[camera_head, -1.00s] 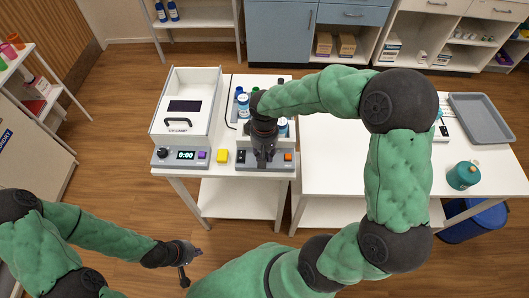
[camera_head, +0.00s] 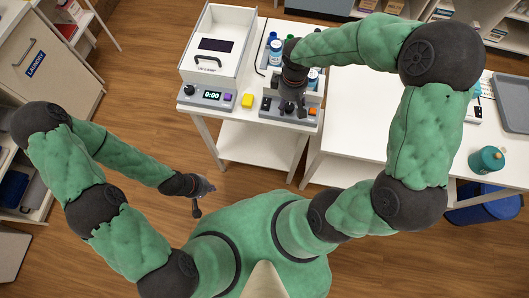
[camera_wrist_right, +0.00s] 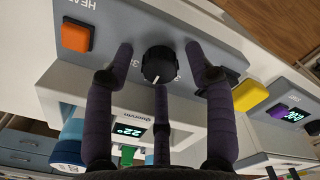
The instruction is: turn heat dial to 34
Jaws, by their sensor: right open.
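The heat dial (camera_wrist_right: 158,65) is a round black knob with a white mark on the grey front panel of the heater unit (camera_head: 268,104). The panel's letters are partly cut off in the right wrist view, and the unit's display (camera_wrist_right: 126,131) reads about 22°. My right gripper (camera_wrist_right: 159,50) is open, with its dark fingers spread around the dial; I cannot tell whether they touch it. In the head view my right gripper (camera_head: 290,106) hides the dial. My left gripper (camera_head: 205,190) hangs over the floor, away from the table, and its fingers are too small to judge.
An orange button (camera_wrist_right: 76,36) sits beside the dial. A yellow block (camera_head: 247,101) lies left of the heater unit. The white UV lamp box (camera_head: 216,68), with a 0:00 display, stands further left. Blue-capped bottles (camera_head: 276,48) stand behind. A teal jar (camera_head: 486,160) stands on the right table.

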